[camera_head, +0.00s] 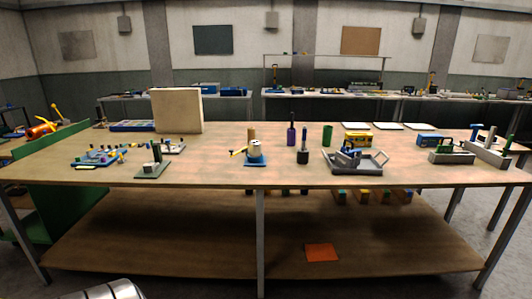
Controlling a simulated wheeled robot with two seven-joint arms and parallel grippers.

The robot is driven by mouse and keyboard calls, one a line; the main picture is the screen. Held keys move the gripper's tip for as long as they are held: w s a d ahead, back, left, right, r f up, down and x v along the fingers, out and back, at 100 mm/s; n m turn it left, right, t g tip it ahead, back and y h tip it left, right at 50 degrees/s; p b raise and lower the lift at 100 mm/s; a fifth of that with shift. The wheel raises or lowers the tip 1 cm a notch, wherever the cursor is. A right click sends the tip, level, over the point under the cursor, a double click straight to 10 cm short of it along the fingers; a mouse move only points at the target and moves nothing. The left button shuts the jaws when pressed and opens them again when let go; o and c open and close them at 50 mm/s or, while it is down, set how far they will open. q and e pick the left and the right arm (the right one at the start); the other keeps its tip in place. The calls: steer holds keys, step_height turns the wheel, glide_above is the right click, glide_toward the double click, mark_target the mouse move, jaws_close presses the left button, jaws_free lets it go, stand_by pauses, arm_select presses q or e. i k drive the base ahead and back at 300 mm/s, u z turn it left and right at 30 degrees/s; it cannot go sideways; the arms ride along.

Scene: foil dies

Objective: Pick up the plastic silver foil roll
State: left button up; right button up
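I cannot clearly make out a silver foil roll. The closest match is a small whitish-grey cylinder (255,148), which sits on a blue base (256,163) near the middle of the wooden workbench (220,174). A yellow part sticks out to its left, and a brown cylinder (251,134) stands just behind it. Neither of my grippers is in view. A shiny metallic rounded part at the bottom left edge is cut off, and I cannot tell what it is.
A beige block (178,110) stands at the back left of the bench. A grey tray (359,164) holding tools lies right of centre. A purple bottle (291,136) and a green cylinder (327,135) stand between. An orange sheet (321,253) lies on the lower shelf. The bench's front edge is mostly clear.

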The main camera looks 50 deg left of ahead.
mark_target(255, 145)
steer(key=z, duration=0.2)
steer(key=i, duration=2.2)
steer(key=u, duration=1.45)
steer(key=i, duration=0.7)
steer(key=u, duration=0.85)
